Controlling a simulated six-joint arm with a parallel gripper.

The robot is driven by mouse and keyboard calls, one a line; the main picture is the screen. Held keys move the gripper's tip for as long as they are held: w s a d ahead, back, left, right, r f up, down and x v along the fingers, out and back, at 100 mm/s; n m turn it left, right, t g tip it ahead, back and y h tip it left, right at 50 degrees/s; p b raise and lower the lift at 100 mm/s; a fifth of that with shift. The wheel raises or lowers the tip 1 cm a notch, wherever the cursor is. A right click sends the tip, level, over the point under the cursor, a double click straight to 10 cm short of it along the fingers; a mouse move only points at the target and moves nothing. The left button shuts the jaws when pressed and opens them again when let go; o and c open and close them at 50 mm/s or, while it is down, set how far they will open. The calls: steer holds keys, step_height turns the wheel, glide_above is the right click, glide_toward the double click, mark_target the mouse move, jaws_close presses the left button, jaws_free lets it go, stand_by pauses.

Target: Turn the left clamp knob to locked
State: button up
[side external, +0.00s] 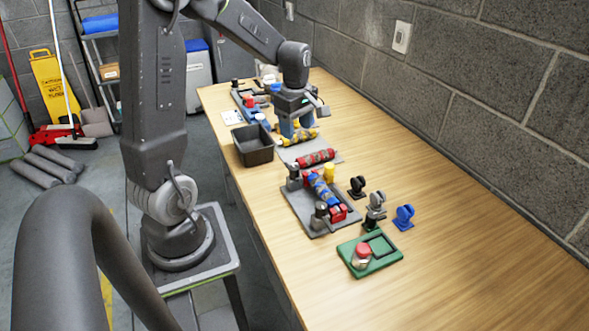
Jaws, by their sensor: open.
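A black bin (253,147) stands at the table's left edge. A red patterned roller (315,158) lies behind the grey plate. A green tray (386,261) is nearest. The right foreground is clear.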

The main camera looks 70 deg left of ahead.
mark_target(294, 167)
steer(key=shift+n, duration=0.6)
steer(key=f, duration=0.5)
steer(key=a+f, duration=0.1)
steer(key=f, duration=0.9)
steer(key=shift+a, duration=0.15)
steer(key=shift+c, duration=0.4)
steer(key=c, duration=0.8)
